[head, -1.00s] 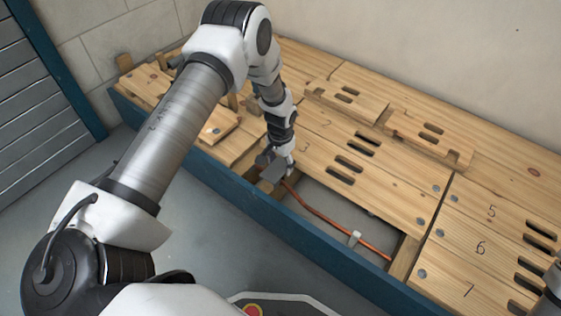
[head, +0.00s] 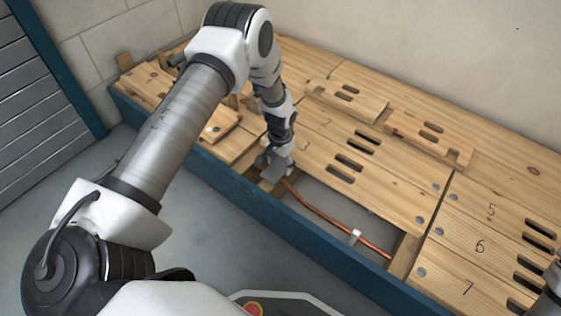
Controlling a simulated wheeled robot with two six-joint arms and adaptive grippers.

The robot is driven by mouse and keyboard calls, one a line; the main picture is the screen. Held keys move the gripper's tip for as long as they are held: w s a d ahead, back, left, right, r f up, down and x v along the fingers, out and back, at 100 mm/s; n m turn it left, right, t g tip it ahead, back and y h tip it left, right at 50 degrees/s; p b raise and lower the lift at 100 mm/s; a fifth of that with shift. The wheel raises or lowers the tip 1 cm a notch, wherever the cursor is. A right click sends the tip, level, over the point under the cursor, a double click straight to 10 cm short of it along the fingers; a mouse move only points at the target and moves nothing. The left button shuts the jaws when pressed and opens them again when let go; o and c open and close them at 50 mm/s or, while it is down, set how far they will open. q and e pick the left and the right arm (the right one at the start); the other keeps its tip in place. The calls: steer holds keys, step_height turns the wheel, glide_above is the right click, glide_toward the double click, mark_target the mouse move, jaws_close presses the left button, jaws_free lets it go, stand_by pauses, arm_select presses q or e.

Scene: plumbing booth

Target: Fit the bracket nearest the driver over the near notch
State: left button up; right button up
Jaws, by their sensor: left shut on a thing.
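My left gripper (head: 274,166) is low over the left end of the open floor gap, by the wooden joist. It is shut on a small grey piece that looks like the bracket, mostly hidden by the fingers. A copper pipe (head: 322,216) runs from beneath the gripper across the gap to the right joist (head: 403,257). The notch under the gripper is hidden. A small pale clip (head: 355,237) sits on the pipe. I cannot make out the driver. My right gripper is out of view.
Numbered floorboards with slots (head: 480,247) lie to the right. Loose boards (head: 430,138) rest on the boards behind the gap. A blue edge (head: 300,228) runs along the front. A stack of boards (head: 215,128) lies left of the gripper.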

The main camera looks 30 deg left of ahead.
mark_target(281, 165)
arm_select(q)
steer(key=shift+f+b, duration=0.6)
steer(key=shift+f, duration=0.7)
steer(key=shift+f, duration=0.2)
steer(key=o, duration=1.3)
